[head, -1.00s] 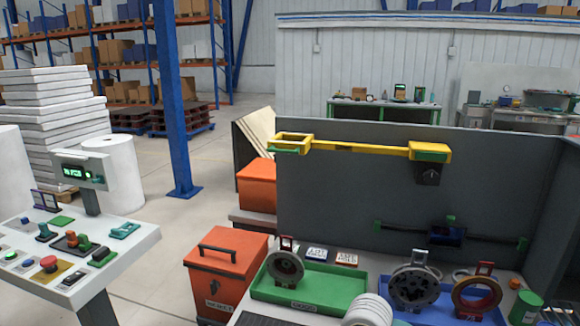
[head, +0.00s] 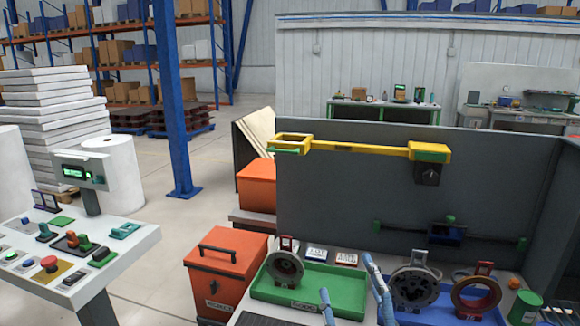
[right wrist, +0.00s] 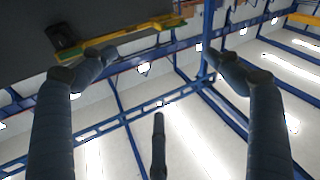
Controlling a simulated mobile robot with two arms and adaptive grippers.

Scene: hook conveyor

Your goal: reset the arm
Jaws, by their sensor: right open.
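My right gripper (head: 347,276) is at the bottom edge of the head view, its blue-grey fingers pointing up in front of the trays. In the right wrist view its three fingers (right wrist: 158,85) are spread apart with nothing between them. It is open and empty. The camera there looks up towards the ceiling. My left gripper is in neither view. The rest of my right arm is out of the head view.
A green tray (head: 262,290) holding a grey ring (head: 285,268) and a blue tray (head: 460,314) with two ringed parts stand on the bench. A grey panel (head: 340,200) carries a yellow bar (head: 370,147). An orange bin (head: 228,272) and a control console (head: 130,240) stand left.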

